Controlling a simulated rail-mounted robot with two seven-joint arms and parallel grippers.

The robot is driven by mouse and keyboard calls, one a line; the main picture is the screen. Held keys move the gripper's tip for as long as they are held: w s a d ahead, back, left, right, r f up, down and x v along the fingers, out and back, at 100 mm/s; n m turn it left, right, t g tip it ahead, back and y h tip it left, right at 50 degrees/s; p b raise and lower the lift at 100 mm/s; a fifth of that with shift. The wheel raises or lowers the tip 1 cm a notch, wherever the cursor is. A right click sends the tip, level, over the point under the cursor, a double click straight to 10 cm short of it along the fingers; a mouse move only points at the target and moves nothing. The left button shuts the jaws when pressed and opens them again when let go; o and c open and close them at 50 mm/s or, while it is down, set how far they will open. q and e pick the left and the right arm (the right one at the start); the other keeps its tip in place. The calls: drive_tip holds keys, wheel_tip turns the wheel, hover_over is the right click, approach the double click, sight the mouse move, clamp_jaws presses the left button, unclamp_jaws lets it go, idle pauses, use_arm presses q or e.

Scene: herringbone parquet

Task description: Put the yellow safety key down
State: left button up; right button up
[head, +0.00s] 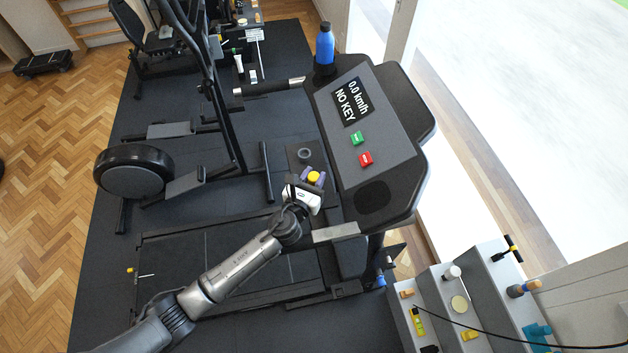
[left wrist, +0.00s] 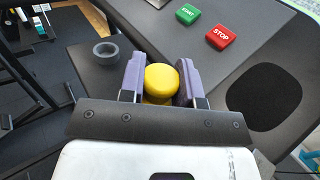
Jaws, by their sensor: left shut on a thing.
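The yellow safety key (head: 314,177) is a small round yellow piece held between the fingers of my left gripper (head: 313,179). In the left wrist view the key (left wrist: 162,78) sits between the two purple finger pads of the gripper (left wrist: 161,82), which are shut on it. The gripper is over the near-left side of the treadmill console (head: 385,140). Whether the key touches the surface below cannot be told. The console display (head: 352,101) reads "0.0 km/h NO KEY". My right gripper is not in view.
A grey ring-shaped holder (head: 304,155) lies just beyond the gripper. A green START button (head: 357,138) and a red STOP button (head: 366,159) are on the console. A blue bottle (head: 325,45) stands at its far end. A stepped shelf (head: 433,290) with small items stands lower right.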

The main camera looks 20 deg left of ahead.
use_arm(q)
drive_tip(key=shift+f, duration=0.85)
drive_tip(key=shift+f+b, duration=0.2)
drive_tip(key=shift+b, duration=0.1)
drive_tip(key=o, duration=0.9)
drive_tip(key=shift+r, duration=0.15)
drive_tip(key=shift+s, duration=0.2)
drive_tip(key=s, duration=1.1)
drive_tip(key=shift+s+a+b, duration=0.3)
drive_tip(key=shift+a+b, duration=0.05)
drive_tip(key=shift+b, duration=0.05)
